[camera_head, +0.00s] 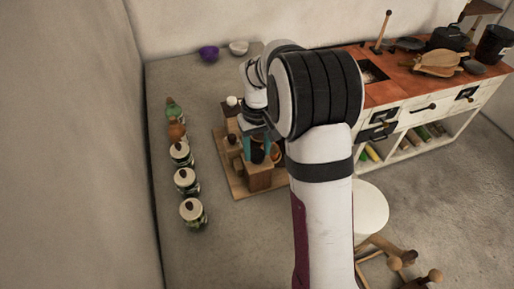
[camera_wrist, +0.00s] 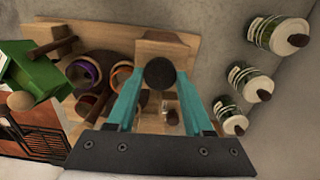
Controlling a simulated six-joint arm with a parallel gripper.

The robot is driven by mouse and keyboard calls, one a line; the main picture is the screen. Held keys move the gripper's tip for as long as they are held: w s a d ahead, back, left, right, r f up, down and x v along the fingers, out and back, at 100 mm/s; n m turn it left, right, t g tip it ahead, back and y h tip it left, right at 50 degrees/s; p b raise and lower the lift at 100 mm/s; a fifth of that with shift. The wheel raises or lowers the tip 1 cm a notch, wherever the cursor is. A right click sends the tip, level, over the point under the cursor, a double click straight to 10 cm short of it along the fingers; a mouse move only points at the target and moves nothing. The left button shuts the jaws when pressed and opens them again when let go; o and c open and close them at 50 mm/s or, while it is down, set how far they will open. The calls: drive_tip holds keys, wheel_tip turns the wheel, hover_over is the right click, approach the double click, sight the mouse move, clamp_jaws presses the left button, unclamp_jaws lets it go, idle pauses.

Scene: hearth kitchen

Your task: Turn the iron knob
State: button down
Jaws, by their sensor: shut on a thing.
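The iron knob (camera_wrist: 160,72) is a dark round disc in the wrist view, between the tips of my two teal fingers. My gripper (camera_wrist: 161,84) is shut on it, one finger on each side. In the head view my gripper (camera_head: 258,144) points down at the dark knob (camera_head: 257,156), which sits by a wooden block (camera_head: 260,179) on a wooden board (camera_head: 240,188). The knob's turn angle cannot be told, as its face looks plain.
Several lidded jars (camera_head: 187,181) stand in a row left of the board. In the wrist view, purple (camera_wrist: 83,73) and orange (camera_wrist: 121,76) round pieces and a green block (camera_wrist: 34,70) are close by. A purple bowl (camera_head: 209,53) and a white bowl (camera_head: 239,47) stand at the back.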

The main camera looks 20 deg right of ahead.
sight(257, 153)
drive_tip(key=m, duration=0.5)
drive_tip(key=shift+m, duration=0.7)
drive_tip(key=shift+c, duration=1.5)
unclamp_jaws()
wheel_tip(257, 153, up, 16)
drive_tip(key=shift+f, duration=0.1)
